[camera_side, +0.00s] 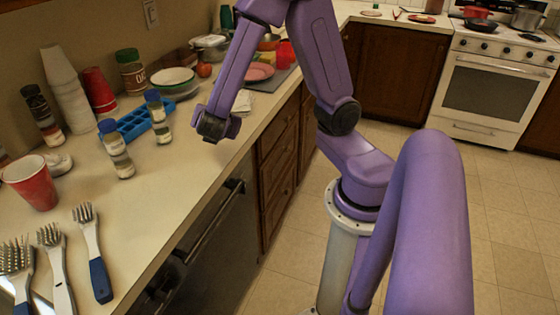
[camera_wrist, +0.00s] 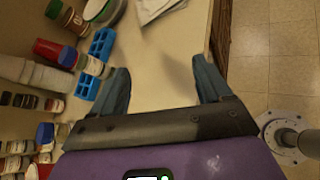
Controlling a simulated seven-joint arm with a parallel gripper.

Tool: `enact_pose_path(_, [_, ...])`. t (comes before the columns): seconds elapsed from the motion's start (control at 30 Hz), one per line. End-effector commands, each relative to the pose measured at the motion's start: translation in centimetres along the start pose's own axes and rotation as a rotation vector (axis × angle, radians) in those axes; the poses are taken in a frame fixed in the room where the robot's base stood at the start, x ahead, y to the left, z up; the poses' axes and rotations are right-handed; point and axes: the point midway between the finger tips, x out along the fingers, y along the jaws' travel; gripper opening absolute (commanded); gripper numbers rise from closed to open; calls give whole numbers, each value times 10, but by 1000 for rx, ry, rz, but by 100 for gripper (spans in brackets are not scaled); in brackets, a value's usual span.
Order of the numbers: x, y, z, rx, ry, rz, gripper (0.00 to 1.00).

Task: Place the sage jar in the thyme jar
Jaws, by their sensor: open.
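Two small spice jars with blue lids stand upright on the counter in the side view. One jar (camera_side: 118,158) is nearer the camera, the other (camera_side: 159,122) stands beside the blue tray. Their labels are too small to read, so I cannot tell which is sage or thyme. In the wrist view a blue-lidded jar (camera_wrist: 88,65) lies to the left of my gripper, and another blue lid (camera_wrist: 45,133) shows lower left. My gripper (camera_side: 217,127) is to the right of the jars, above the counter's front edge. Its fingers (camera_wrist: 163,85) are apart with nothing between them.
A blue compartment tray (camera_side: 135,119) lies behind the jars. A dark-capped jar (camera_side: 42,115), stacked white cups (camera_side: 66,90), red cup (camera_side: 32,184), green-lidded jar (camera_side: 132,72) and bowls (camera_side: 173,82) crowd around. Brushes (camera_side: 92,250) lie in front. Counter right of the near jar is clear.

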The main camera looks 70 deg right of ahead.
Motion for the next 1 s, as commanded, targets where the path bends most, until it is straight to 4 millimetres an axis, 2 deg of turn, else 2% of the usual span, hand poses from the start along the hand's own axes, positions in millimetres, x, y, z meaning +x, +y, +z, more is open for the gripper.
enact_pose_path(0.2, [-55,-68,-13,263,334,-266,78])
enact_pose_path(0.3, [-85,-95,-22,366,494,-394,78])
enact_pose_path(0.43, [-124,-121,-29,468,671,-545,78])
enact_pose_path(0.53, [-146,-133,-31,517,766,-631,78])
enact_pose_path(0.63, [-159,-140,-32,544,818,-684,78])
enact_pose_path(1.0, [-164,-143,-32,555,837,-708,78])
